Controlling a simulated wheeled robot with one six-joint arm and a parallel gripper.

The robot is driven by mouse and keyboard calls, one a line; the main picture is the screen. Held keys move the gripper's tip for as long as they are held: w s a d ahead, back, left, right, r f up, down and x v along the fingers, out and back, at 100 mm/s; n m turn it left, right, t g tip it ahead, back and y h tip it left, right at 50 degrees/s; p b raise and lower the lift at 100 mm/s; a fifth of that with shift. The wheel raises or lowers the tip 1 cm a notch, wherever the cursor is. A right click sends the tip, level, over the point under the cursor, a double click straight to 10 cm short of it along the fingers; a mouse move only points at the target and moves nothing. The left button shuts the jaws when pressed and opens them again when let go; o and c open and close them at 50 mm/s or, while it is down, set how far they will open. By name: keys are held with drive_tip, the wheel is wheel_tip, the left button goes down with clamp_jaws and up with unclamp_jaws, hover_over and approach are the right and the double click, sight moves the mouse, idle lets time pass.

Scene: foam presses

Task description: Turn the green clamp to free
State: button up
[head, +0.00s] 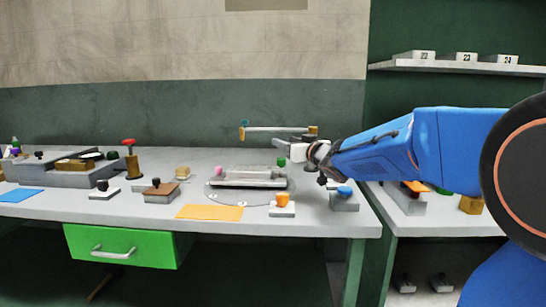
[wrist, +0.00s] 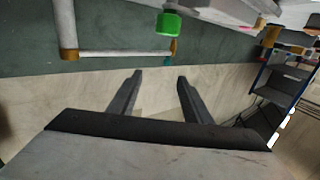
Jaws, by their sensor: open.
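The green clamp knob (head: 281,161) shows at the right back of the round press plate in the head view. In the wrist view the green knob (wrist: 168,24) hangs at the upper middle, on a pale stem, beyond my fingertips. My gripper (wrist: 159,75) is open, with nothing between its two dark fingers, and apart from the knob. In the head view my arm comes in from the right and its wrist end is close to the knob; the fingers are hard to make out there.
The press with its pale bed (head: 248,183) and pink knob stands left of the clamp. An orange-knobbed block (head: 282,206) and a blue-knobbed block (head: 344,198) stand in front. A rail with coloured ends (head: 275,129) is behind.

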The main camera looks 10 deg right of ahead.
sight(284, 161)
drive_tip(key=f, duration=0.7)
drive_tip(key=shift+w+a+f, duration=0.1)
drive_tip(key=shift+w, duration=0.15)
drive_tip(key=x, duration=0.5)
drive_tip(key=shift+w, duration=0.3)
drive_tip(key=shift+w+a, duration=0.2)
drive_tip(key=shift+w, duration=0.45)
drive_tip(key=c, duration=1.1)
drive_tip(key=shift+o, duration=0.2)
